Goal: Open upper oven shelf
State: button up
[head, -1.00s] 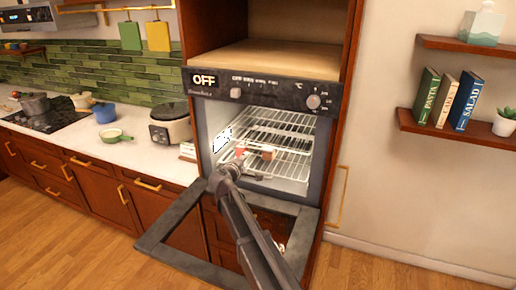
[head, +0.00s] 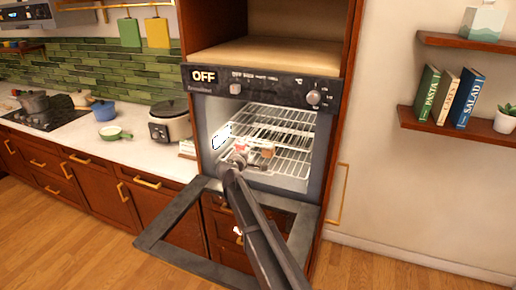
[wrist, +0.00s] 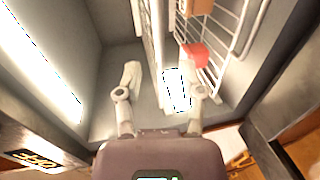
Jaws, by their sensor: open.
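The oven (head: 209,150) has its door (head: 160,232) folded down open. The upper shelf (head: 285,117) is a white wire rack inside; a lower wire rack (head: 290,165) sits below it. My gripper (head: 240,157) reaches over the door into the cavity, at the left front of the racks. In the wrist view my gripper (wrist: 161,72) has its two pale fingers spread apart. The upper shelf (wrist: 157,40) shows nearly edge-on and runs between them. Whether a finger touches it I cannot tell. The lower rack (wrist: 222,70) is to the right of the fingers there.
A red item (wrist: 195,55) and a brown block (head: 267,151) are at the lower rack, close to my gripper. The oven's side walls and control panel (head: 262,85) bound the opening. A counter (head: 140,155) stands left; the floor on the right is clear.

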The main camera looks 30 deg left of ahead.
jog(key=b+x, duration=0.1)
jog(key=x, duration=0.7)
jog(key=shift+w+a, duration=0.1)
jog(key=shift+w, duration=0.15)
grip_shut()
